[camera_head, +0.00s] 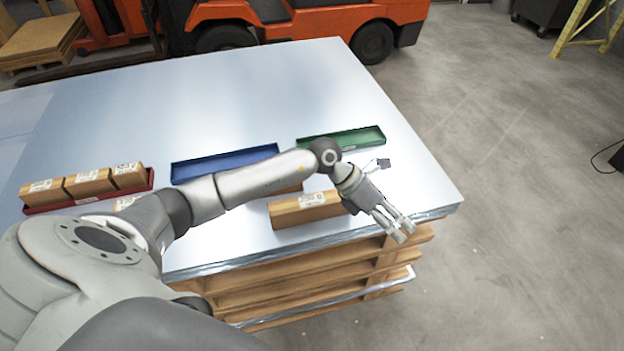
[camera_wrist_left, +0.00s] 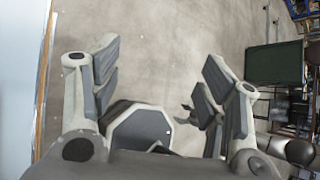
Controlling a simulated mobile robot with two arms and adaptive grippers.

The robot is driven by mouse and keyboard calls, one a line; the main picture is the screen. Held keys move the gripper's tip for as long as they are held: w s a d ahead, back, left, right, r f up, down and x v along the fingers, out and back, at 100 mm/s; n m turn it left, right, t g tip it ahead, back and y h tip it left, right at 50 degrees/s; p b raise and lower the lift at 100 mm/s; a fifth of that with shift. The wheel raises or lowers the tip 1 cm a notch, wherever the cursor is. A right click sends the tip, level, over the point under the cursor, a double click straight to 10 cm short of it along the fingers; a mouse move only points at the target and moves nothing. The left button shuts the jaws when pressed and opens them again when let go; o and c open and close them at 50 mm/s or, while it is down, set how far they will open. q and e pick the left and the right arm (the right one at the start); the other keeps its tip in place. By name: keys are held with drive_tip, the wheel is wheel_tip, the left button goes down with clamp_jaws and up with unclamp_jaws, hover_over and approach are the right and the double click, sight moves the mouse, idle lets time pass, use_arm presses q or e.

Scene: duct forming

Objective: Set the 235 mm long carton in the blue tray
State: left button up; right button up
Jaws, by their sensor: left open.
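The blue tray (camera_head: 225,163) lies on the metal-topped table, partly behind my left arm, and its visible part looks empty. A long brown carton (camera_head: 290,212) with a white label lies near the front edge; its right end is by my left wrist. Another carton (camera_head: 292,188) is mostly hidden behind my forearm, and a bit of one (camera_head: 125,202) shows at left. I cannot read which is 235 mm long. My left gripper (camera_head: 402,228) is open and empty, right of the long carton near the table's front right corner. The left wrist view shows bare floor between its fingers (camera_wrist_left: 165,80).
A red tray (camera_head: 88,201) at left holds three short cartons (camera_head: 88,181). A green tray (camera_head: 340,139) lies right of the blue one and looks empty. The table's back half (camera_head: 230,90) is clear. An orange forklift (camera_head: 290,22) stands behind it.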

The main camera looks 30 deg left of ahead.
use_arm(q)
drive_tip(key=a+f+m+g+y, duration=0.15)
drive_tip(key=a+y, duration=0.35)
drive_tip(key=a, duration=0.6)
drive_tip(key=y, duration=0.5)
hover_over(312, 200)
drive_tip(key=shift+r+g, duration=0.2)
drive_tip(key=shift+g, duration=0.25)
drive_tip(key=shift+a+f, duration=0.1)
drive_tip(key=shift+f, duration=0.1)
wheel_tip(312, 200, down, 8)
drive_tip(key=b, duration=0.6)
drive_tip(key=shift+f, duration=0.25)
drive_tip(key=c, duration=1.4)
drive_tip(key=shift+r, duration=0.15)
